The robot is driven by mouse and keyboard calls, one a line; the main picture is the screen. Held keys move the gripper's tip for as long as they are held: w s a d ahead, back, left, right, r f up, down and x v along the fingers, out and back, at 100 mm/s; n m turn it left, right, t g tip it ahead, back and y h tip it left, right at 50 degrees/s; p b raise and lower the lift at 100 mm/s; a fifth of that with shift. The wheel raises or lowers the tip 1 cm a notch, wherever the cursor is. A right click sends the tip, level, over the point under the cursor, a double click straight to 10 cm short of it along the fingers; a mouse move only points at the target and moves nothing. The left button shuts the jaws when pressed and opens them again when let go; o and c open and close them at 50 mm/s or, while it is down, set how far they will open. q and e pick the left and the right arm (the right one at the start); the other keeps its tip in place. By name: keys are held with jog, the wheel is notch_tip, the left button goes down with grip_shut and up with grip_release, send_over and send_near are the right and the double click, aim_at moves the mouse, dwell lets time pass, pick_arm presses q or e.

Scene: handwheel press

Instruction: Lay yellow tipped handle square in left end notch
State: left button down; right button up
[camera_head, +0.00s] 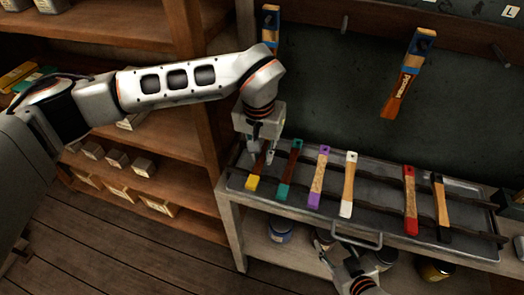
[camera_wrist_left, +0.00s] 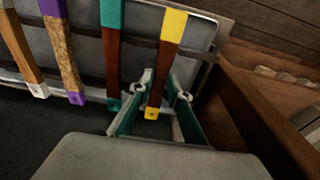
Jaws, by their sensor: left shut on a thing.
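The yellow tipped handle (camera_head: 256,172) is at the left end of the grey metal tray (camera_head: 382,187), left of the teal tipped handle (camera_head: 290,169). In the head view it leans slightly more than the teal one. My left gripper (camera_head: 262,154) is shut on its far end. In the left wrist view the brown handle (camera_wrist_left: 158,84) shows between the two fingers, with yellow at both ends. It crosses the dark notched rails (camera_wrist_left: 195,50); whether it is seated in the left end notch I cannot tell. My right gripper (camera_head: 342,252) is at the bottom, its jaws unclear.
Purple (camera_head: 319,172), white (camera_head: 348,184), red (camera_head: 410,200) and black (camera_head: 440,208) handles lie rightward across the rails. A wide gap separates white from red. Brushes hang on the back board (camera_head: 340,95). A wooden shelf (camera_head: 205,150) stands close left of the tray.

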pick_arm(q)
jog(key=shift+f, duration=0.1)
jog(key=c, duration=1.4)
grip_release()
jog(key=shift+r+p, duration=1)
jog(key=shift+r, duration=0.6)
jog(key=shift+r+p, duration=1.05)
jog(key=shift+r, duration=0.85)
